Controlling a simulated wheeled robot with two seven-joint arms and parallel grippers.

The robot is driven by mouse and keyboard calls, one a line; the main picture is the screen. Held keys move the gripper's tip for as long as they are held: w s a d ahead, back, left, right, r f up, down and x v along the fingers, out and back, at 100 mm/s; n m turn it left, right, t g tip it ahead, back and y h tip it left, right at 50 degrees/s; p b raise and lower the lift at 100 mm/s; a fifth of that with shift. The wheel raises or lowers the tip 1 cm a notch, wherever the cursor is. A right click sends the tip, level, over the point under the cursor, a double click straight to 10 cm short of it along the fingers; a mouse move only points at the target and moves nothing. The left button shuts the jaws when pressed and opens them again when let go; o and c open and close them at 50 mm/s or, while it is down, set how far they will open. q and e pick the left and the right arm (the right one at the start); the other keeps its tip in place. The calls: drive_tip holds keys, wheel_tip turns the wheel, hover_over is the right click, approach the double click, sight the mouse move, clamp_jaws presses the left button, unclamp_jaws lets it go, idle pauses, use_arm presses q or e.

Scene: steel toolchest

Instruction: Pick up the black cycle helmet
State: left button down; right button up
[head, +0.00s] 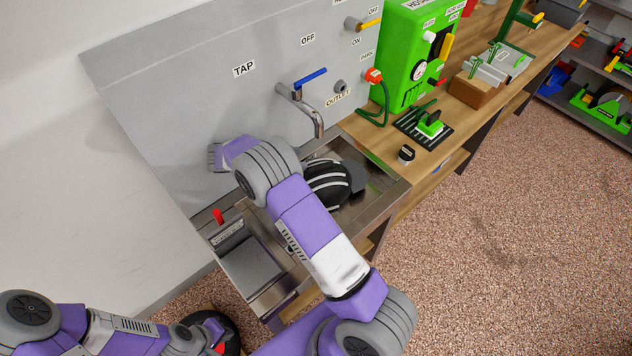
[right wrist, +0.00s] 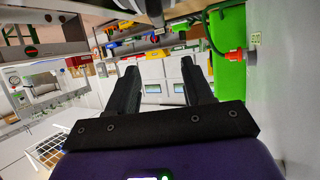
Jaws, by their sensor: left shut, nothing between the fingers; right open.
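The black cycle helmet (head: 328,186) has pale stripes and lies in the steel sink basin (head: 372,203) under the tap. My right forearm covers part of its left side in the head view. My right gripper (right wrist: 160,72) is open and empty in the right wrist view, pointing along the bench; the helmet does not show there. In the head view its fingers are hidden by my arm, near the grey back panel. My left gripper (head: 217,340) is low at the bottom left of the head view, shut and empty, well away from the helmet.
The tap (head: 304,108) with a blue lever overhangs the basin from the steel back panel (head: 215,80). A green box (head: 408,60), a green-handled tool (head: 430,125) and a small black cap (head: 406,154) stand on the wooden bench to the right. The speckled floor in front is open.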

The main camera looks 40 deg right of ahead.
drive_tip(key=b, duration=0.4)
approach(320, 165)
drive_tip(key=shift+s+d+f, duration=0.2)
drive_tip(key=shift+d+f, duration=0.35)
drive_tip(key=shift+f, duration=0.25)
drive_tip(key=x, duration=0.5)
drive_tip(key=b+x, duration=0.1)
drive_tip(key=x, duration=0.1)
drive_tip(key=shift+s+d+r, duration=0.1)
drive_tip(key=shift+d+r, duration=0.2)
drive_tip(key=shift+d, duration=0.1)
clamp_jaws()
